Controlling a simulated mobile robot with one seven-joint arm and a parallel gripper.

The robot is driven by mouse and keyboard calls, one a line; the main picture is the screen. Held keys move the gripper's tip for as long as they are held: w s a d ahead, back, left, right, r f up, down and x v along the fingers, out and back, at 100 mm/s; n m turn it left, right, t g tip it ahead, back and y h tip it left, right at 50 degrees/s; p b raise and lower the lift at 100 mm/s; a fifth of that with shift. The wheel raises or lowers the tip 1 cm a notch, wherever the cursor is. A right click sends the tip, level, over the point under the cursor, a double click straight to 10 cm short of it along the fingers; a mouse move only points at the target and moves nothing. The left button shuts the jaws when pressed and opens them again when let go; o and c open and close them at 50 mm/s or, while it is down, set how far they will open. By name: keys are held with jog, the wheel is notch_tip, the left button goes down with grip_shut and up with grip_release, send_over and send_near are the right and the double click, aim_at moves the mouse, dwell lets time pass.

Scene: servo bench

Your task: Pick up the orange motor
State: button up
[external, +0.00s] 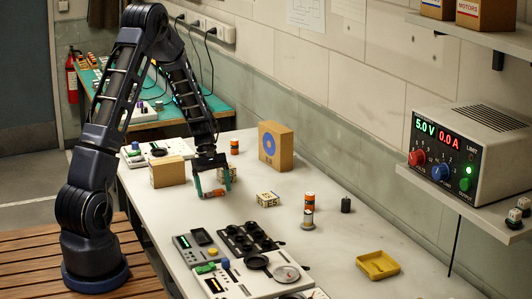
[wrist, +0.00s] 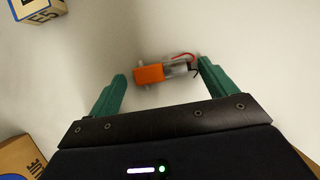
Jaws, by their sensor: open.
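The orange motor (wrist: 150,76) has an orange body, a silver end and red and black wires, and lies on the white bench in the wrist view. In the external view the orange motor (external: 212,194) shows small and partly covered by my fingers. My gripper (wrist: 162,84) is open, with green fingers to the left and right of the motor. The right finger is close to the wired silver end; I cannot tell whether it touches. A gap shows between the left finger and the orange end. My gripper (external: 209,190) is low over the bench in the external view.
Bare bench shows around the motor.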

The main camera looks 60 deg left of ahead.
jog(key=c, duration=1)
jog(key=shift+c, duration=0.2)
jog(key=shift+r, duration=0.15)
